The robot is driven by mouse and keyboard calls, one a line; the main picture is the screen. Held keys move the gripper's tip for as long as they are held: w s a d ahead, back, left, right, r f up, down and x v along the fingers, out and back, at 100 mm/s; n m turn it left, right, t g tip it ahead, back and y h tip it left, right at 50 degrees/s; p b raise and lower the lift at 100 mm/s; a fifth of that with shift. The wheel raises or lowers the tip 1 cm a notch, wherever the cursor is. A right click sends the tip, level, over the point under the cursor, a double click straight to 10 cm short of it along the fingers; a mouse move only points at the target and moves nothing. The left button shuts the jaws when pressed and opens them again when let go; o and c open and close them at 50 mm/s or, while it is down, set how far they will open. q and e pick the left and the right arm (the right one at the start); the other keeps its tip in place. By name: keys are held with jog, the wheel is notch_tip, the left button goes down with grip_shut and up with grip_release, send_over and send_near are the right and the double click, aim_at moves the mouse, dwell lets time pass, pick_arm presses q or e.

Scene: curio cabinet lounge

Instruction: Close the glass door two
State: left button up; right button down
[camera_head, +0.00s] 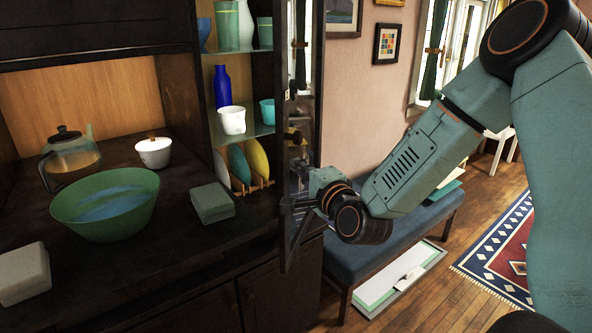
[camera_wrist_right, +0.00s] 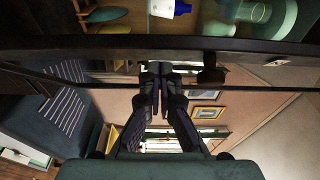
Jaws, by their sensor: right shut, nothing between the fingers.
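The glass door two (camera_head: 318,90) is a tall dark-framed glass panel. It stands open, swung out from the cabinet's right side and seen nearly edge-on in the head view. Its dark frame (camera_wrist_right: 100,48) crosses the upper part of the right wrist view. My right gripper (camera_head: 306,207) is at the lower part of the door, its arm coming from the right. In the right wrist view its fingers (camera_wrist_right: 160,88) are together and empty, with tips close to the frame; I cannot tell if they touch it. My left gripper is not in view.
Cabinet shelves hold a blue bottle (camera_head: 222,87), a white cup (camera_head: 232,120) and upright plates (camera_head: 258,158). The counter holds a green bowl (camera_head: 105,205), a teapot (camera_head: 70,158) and a green box (camera_head: 212,202). A blue bench (camera_head: 375,245) stands right of the cabinet, below my right arm.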

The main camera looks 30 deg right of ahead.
jog(key=shift+w+a, duration=0.2)
jog(key=shift+w, duration=0.05)
jog(key=shift+a, duration=0.1)
dwell(0.3)
